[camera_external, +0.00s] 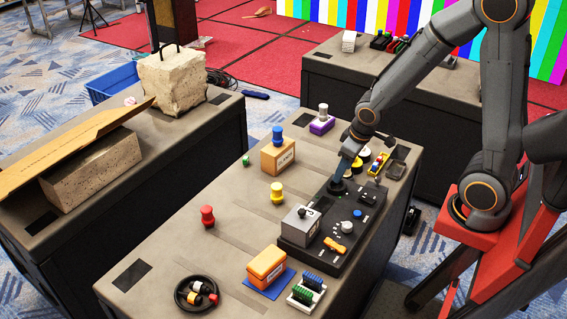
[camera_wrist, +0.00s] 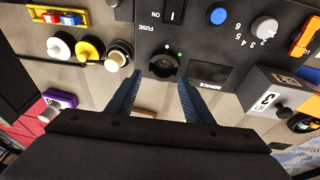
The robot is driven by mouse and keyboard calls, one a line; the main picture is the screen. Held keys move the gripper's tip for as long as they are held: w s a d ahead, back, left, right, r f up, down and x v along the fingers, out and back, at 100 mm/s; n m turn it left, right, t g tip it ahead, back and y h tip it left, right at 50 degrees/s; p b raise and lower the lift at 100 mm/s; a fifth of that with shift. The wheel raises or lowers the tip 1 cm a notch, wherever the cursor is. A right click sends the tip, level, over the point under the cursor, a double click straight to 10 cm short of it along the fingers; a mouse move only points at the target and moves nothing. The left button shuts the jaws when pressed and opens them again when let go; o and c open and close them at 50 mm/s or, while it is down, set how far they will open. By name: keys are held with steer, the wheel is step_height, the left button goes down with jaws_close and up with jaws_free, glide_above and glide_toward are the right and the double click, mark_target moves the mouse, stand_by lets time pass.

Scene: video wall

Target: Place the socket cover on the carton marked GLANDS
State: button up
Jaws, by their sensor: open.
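My gripper (camera_external: 338,183) points down over the black control panel (camera_external: 312,250) on the middle bench. In the wrist view my gripper (camera_wrist: 160,82) is open, its blue fingers on either side of a round black fitting (camera_wrist: 164,66) beside the word FUSE. No contact with it is visible. No part is clearly labelled as the socket cover, so I cannot tell whether this fitting is it. A tan carton (camera_external: 269,163) stands farther back on the bench. Its label is small and possibly reads GLANDS. A blue knobbed piece (camera_external: 277,135) stands on its top.
A purple block (camera_external: 321,125) stands behind. Bench left of the tan carton is mostly clear.

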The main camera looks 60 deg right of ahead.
steer(key=s+a+r+g, duration=0.1)
steer(key=s+a+g, duration=0.2)
steer(key=s, duration=0.6)
steer(key=shift+s+a+y, duration=0.2)
steer(key=shift+a+y, duration=0.2)
steer(key=shift+a, duration=0.75)
steer(key=shift+r, duration=0.15)
steer(key=shift+a, duration=0.25)
